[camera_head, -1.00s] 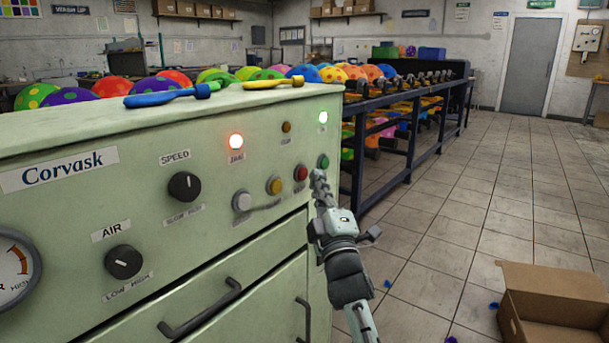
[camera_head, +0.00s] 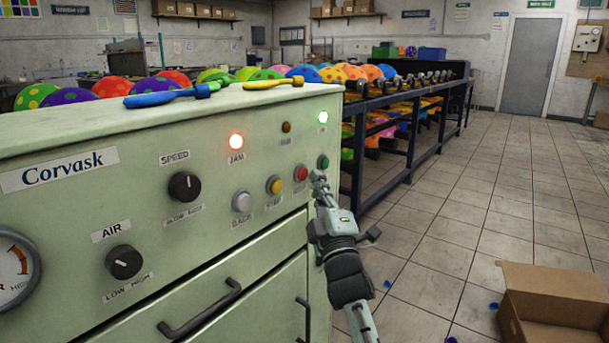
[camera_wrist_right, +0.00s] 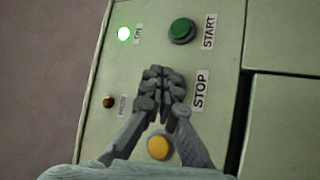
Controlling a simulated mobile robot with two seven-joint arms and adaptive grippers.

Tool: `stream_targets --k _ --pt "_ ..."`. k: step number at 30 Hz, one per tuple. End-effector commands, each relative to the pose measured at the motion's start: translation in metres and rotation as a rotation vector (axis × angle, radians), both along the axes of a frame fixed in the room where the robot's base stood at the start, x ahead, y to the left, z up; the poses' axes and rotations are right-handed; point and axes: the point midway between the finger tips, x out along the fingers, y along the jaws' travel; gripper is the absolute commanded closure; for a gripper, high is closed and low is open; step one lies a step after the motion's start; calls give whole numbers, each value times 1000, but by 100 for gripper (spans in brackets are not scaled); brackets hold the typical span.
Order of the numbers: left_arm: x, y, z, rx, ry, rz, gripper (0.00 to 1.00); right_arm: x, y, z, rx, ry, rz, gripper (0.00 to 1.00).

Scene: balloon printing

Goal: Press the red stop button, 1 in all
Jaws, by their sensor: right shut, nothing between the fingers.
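The red stop button (camera_head: 301,173) sits on the green Corvask machine's front panel, between a yellow button (camera_head: 274,185) and a green one (camera_head: 323,161). My right gripper (camera_head: 318,174) is shut and empty, its fingertips just right of the red button in the head view. In the right wrist view the closed fingers (camera_wrist_right: 160,75) point at the panel beside the STOP label (camera_wrist_right: 200,90) and hide the red button. The green START button (camera_wrist_right: 181,31) and the yellow button (camera_wrist_right: 158,147) show on either side. I cannot tell whether the fingertips touch the panel. My left gripper is not in view.
The panel (camera_head: 130,200) also has a grey button (camera_head: 241,201), two black knobs, a lit red JAM lamp (camera_head: 236,141) and a lit green lamp (camera_head: 323,117). Blue racks (camera_head: 400,140) stand behind. An open cardboard box (camera_head: 552,305) lies on the floor at right.

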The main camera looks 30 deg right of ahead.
Motion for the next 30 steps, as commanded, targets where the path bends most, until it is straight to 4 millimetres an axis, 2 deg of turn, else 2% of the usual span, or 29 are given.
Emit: stream_targets --k 7,30 --pt "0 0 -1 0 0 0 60 7 3 0 2 -1 1 100" --pt "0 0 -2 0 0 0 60 12 5 0 1 0 0 100"
